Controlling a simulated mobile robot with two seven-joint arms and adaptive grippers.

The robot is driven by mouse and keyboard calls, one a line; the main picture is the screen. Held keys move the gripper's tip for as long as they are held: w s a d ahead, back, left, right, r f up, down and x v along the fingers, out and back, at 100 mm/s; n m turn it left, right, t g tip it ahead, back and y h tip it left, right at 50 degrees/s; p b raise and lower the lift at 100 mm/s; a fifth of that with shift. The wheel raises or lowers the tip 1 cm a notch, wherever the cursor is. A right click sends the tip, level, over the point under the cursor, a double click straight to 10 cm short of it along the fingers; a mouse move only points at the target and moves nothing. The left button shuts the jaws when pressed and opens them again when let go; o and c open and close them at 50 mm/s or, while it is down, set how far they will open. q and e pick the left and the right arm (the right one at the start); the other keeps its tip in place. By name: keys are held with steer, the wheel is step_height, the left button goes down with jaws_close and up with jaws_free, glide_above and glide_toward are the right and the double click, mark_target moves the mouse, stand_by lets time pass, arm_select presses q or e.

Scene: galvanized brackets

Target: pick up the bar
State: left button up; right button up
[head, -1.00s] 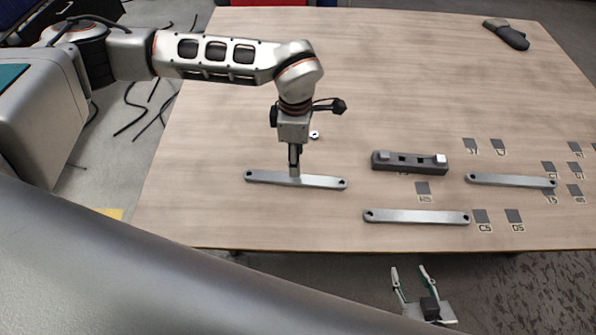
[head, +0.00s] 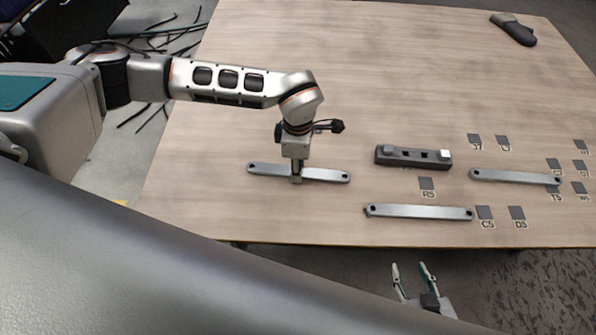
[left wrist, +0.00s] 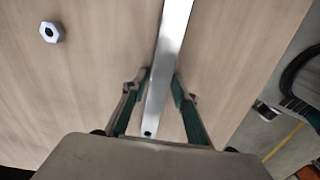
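The bar (head: 325,175) is a flat silver strip with a hole near each end, lying on the left part of the table. My left gripper (head: 297,178) is down at its middle. In the left wrist view the bar (left wrist: 170,45) runs between the two fingertips (left wrist: 162,76), which sit against its long edges. The bar shows no clear lift off the table. Two similar bars lie to the right, one in front (head: 420,211) and one farther right (head: 515,177). My right gripper (head: 413,275) is open and empty, in front of the table's near edge.
Several labelled grey squares, such as (head: 427,184), mark the right side. A hex nut (left wrist: 51,32) lies near the bar. A dark tool (head: 513,30) lies at the far right. The table's back middle is clear.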

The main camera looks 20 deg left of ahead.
arm_select(q)
jaws_close()
